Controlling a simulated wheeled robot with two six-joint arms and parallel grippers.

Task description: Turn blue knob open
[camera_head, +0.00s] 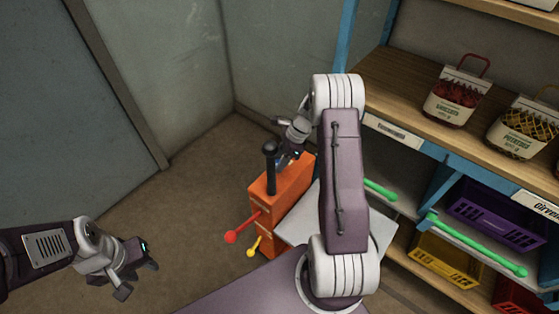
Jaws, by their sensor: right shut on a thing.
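An orange sewing machine-like box (283,192) stands on the floor left of the shelf, with a black upright handle (270,168) on its top. A red knob (231,237) and a yellow knob (252,250) stick out on rods from its left side. My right gripper (289,158) is at the top of the box, beside the black handle, and is shut on the blue knob (283,161). My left gripper (138,279) is open and empty over the floor at lower left.
A wooden shelf (400,82) with blue posts stands at right and carries bagged goods (457,98). Below are green rods (475,245), a purple crate (497,217) and a yellow crate (445,259). Grey walls close the back and left. The floor at left is clear.

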